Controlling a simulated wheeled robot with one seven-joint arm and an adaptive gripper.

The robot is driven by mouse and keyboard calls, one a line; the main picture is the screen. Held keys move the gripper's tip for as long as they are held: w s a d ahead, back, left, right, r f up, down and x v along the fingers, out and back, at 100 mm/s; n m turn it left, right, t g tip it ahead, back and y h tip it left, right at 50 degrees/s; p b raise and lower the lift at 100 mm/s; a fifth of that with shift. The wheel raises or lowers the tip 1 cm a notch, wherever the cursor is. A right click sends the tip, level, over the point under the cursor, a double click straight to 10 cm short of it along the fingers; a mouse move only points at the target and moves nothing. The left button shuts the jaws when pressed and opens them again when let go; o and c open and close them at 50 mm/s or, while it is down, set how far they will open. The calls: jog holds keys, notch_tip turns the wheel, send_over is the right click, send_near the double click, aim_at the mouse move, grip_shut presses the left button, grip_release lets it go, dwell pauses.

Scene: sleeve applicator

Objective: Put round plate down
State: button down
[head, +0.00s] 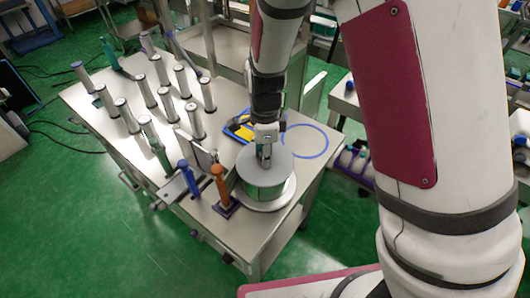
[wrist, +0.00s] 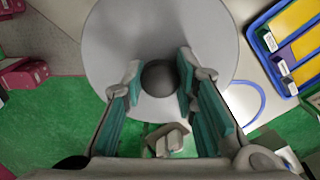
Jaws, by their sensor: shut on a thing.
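The round plate (head: 283,166) is a grey disc under my gripper (head: 265,154). In the head view a green cylindrical body (head: 262,186) shows directly below the disc, above a wider pale disc (head: 282,199) at the table's front corner. Whether the plate rests on the green body cannot be told.
A blue ring outline (head: 322,146) on the metal table (head: 222,112) encloses bare surface. A blue tray (head: 230,128) with yellow lies left of it. An orange-handled tool (head: 221,183), a blue-handled tool (head: 188,177) and several silver-topped posts (head: 159,70) stand further left.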

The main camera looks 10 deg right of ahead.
jog(key=c, duration=1.3)
grip_release()
jog(key=shift+f, duration=0.1)
jog(key=s+d+r+n, duration=0.1)
jog(key=d+r+n, duration=0.1)
jog(key=r, duration=0.7)
jog(key=s+d+r+n, duration=0.1)
jog(key=s+r, duration=0.1)
jog(key=r, duration=0.7)
jog(key=s+d+r+n+t, duration=0.2)
jog(key=s+d+r+n, duration=0.3)
jog(key=s+n, duration=0.2)
jog(key=s+d+r+n+t, duration=0.3)
jog(key=s+d+r+n, duration=0.1)
jog(key=s+n, duration=0.4)
jog(key=shift+s+d+r, duration=0.4)
jog(key=shift+r, duration=0.45)
